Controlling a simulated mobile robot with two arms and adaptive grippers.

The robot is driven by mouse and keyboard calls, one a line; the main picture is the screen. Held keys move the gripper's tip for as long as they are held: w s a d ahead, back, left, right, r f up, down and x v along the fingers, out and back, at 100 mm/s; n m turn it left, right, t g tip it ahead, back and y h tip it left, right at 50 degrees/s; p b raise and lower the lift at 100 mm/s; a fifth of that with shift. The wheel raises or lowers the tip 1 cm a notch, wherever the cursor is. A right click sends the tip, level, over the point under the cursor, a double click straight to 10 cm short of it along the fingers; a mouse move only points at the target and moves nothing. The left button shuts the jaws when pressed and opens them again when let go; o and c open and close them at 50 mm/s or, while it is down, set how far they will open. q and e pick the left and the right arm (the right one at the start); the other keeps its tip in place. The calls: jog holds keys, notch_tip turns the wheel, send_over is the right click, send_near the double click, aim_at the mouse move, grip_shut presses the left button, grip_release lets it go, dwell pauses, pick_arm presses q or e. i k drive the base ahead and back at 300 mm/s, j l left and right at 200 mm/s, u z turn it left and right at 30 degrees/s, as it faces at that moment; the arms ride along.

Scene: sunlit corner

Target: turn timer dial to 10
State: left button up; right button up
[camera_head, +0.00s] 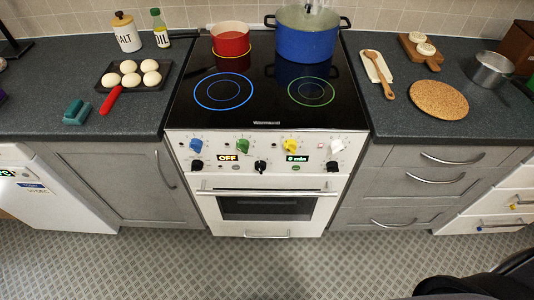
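The white stove front (268,190) has a row of blue, green, yellow and white knobs with black knobs below. A display (297,158) on the right half of the panel reads "0 min". A black dial (332,167) sits just right of it, and another black dial (260,167) is at the panel's centre. No label shows which one is the timer dial. Another display (228,157) on the left reads "OFF". Neither of my grippers can be made out, and nothing touches the dials.
The oven door handle (268,192) juts out below the panel. A red pot (230,42) and a blue pot (307,40) stand at the back of the black cooktop. A dark, unclear shape (470,285) fills the lower right corner. The floor before the stove is clear.

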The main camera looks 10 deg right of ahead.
aim_at(332, 167)
jog(key=l+z, duration=0.15)
jog(key=z, duration=0.8)
